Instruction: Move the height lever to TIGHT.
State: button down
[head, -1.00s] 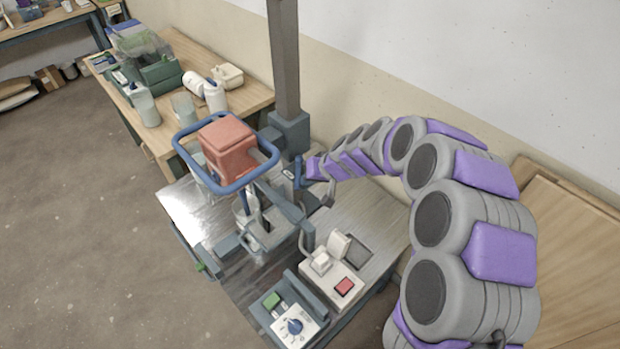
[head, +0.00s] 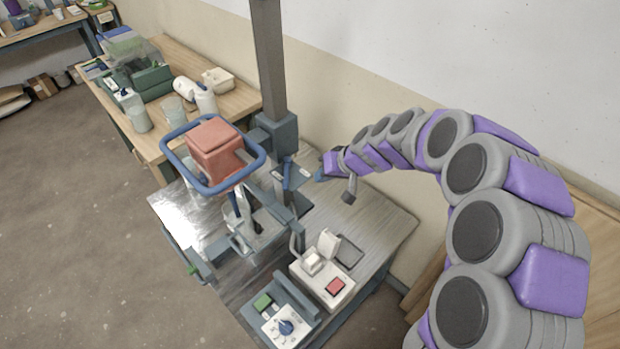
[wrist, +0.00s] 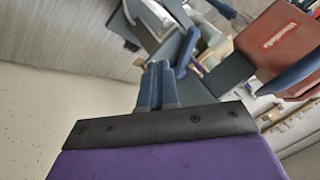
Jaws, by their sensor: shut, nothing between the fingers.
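The height lever (head: 287,172) is a small blue handle on the carriage at the foot of the grey column. It stands roughly upright in the head view. Its label is too small to read, so I cannot tell which setting it is at. In the wrist view the lever (wrist: 187,52) rises just beyond and right of my fingertips. My gripper (head: 320,176) is to the right of the lever, with a visible gap between them. In the wrist view my gripper (wrist: 158,68) has its two blue fingers together, with nothing between them.
A red motor housing (head: 215,148) inside a blue ring guard (head: 176,178) stands left of the lever. The column (head: 270,60) rises behind. A white box with a red button (head: 335,286) and a dial panel (head: 286,327) sit in front. The metal bench top (head: 375,215) is bare at right.

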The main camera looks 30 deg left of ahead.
jog(key=v, duration=0.4)
jog(key=shift+s+r, duration=0.1)
jog(key=shift+r, duration=0.15)
jog(key=shift+s+r, duration=0.1)
jog(key=s+d+r+m+g+h, duration=0.1)
jog(key=s+d+r+m+h, duration=0.1)
jog(key=s+d, duration=0.9)
jog(key=s+d+r+m+g+h, duration=0.1)
jog(key=s+d+m+h, duration=0.2)
jog(key=s+d, duration=0.8)
jog(key=s+d+r+m+h, duration=0.2)
jog(key=s+d, duration=0.9)
jog(key=d, duration=0.1)
jog(key=shift+s+d+r+m+g, duration=0.2)
jog(key=shift+r+m+g, duration=0.1)
jog(key=shift+r+g, duration=0.1)
